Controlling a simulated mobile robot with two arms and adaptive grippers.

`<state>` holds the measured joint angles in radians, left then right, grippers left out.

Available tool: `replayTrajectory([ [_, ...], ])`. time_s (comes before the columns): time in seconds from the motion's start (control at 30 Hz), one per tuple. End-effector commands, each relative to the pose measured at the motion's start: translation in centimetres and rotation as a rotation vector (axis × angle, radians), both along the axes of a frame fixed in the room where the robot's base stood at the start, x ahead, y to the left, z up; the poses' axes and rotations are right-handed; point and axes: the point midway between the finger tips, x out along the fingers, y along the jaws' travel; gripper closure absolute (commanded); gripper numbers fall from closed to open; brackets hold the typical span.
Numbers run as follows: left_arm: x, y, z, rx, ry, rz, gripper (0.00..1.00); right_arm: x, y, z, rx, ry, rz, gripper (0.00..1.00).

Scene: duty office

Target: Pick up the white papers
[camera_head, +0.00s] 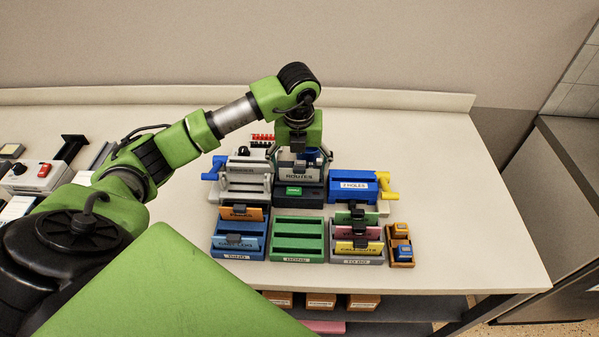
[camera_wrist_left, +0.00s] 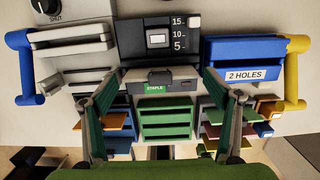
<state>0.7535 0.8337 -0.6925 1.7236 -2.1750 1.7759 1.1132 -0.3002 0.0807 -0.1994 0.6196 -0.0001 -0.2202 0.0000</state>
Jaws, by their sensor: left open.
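White papers labelled ROUTES (camera_head: 299,174) stand upright with a dark clip on their top edge, at the dark stapling unit (camera_head: 312,193). In the left wrist view the papers (camera_wrist_left: 182,73) show nearly edge-on, behind the green STAPLE label. My left gripper (camera_head: 301,156) points down just above the papers. Its fingers are spread wide to either side and nothing is held between them. In the left wrist view both fingers (camera_wrist_left: 162,104) flank the stapling unit. The gripper partly hides the top of the papers. My right gripper is not in view.
A grey punch with a blue handle (camera_head: 244,176) stands left and a blue 2 HOLES punch (camera_head: 352,187) right, both close. Blue, green (camera_head: 297,251) and grey trays lie in front, with clipped coloured cards in the outer ones. Free table (camera_head: 450,190) lies to the right.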

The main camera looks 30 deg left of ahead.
Motion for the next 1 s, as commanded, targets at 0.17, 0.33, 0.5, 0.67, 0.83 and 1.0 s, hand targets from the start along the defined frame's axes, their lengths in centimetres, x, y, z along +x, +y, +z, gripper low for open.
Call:
replayTrajectory([
  [0.17,0.1,0.0,-2.2,0.0,0.004,0.0,0.19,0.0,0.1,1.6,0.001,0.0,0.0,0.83],
  [0.33,0.2,0.0,-3.1,0.0,0.001,-0.001,0.19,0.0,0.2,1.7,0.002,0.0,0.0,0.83],
  [0.5,0.2,0.1,-3.1,0.0,0.001,-0.001,0.24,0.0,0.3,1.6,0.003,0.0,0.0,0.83],
  [0.67,0.2,0.1,-3.0,0.0,0.0,0.0,0.46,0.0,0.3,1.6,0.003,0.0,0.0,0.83],
  [0.83,0.2,0.1,-3.0,0.0,0.0,0.0,0.49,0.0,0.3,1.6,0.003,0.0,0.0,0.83],
  [1.0,0.3,0.1,-2.8,0.0,-0.001,0.0,0.49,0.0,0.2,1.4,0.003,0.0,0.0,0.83],
])
